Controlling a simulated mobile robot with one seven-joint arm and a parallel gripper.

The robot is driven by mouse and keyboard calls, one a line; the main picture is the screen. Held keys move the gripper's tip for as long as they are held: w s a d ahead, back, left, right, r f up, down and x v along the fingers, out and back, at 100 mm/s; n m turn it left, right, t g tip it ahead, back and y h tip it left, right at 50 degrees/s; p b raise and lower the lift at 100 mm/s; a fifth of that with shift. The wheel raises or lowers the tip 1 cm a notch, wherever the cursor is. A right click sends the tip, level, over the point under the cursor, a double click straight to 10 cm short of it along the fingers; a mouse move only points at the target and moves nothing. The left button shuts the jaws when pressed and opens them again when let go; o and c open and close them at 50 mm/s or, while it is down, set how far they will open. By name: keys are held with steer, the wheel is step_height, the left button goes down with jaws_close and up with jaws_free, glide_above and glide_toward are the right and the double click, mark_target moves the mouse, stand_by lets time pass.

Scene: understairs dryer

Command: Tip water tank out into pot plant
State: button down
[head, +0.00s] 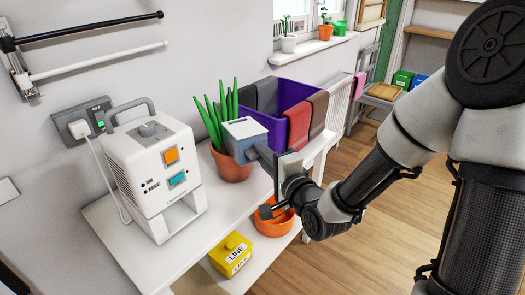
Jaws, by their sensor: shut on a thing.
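The water tank (243,130) is a small blue-grey box with a pale face on top and a grey handle stretching to the right. My gripper (284,165) is shut on the handle, with a pale grip part hiding some of it. The tank is at the upper right of the pot plant's terracotta pot (231,168) and overlaps its rim in the picture. The plant's green spiky leaves (213,118) rise to the left of the tank. I cannot tell the tank's exact tilt or whether it touches the pot. No water stream shows.
A white dryer unit (150,165) with an open gap below stands left on the white table (200,240). A purple crate (290,95) with cloths over its rim is behind the tank. An orange bowl (272,222) and yellow tin (231,254) sit lower.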

mark_target(255, 137)
steer(key=shift+r+g+h+p, duration=0.7)
steer(key=shift+r+g+p, duration=0.55)
steer(key=shift+p, duration=2.75)
steer(key=shift+w+a+r+g+p, duration=0.1)
steer(key=shift+r+g+p, duration=0.25)
steer(key=shift+p, duration=0.75)
steer(key=shift+w+a+r+g+h+p, duration=0.1)
steer(key=shift+w+r+g+h+p, duration=0.15)
steer(key=shift+p, duration=0.4)
steer(key=shift+r+g+h+p, duration=0.15)
steer(key=shift+r+p, duration=0.2)
steer(key=shift+p, duration=0.3)
steer(key=shift+w+r+p, duration=0.1)
steer(key=shift+r+p, duration=0.1)
steer(key=shift+p, duration=0.25)
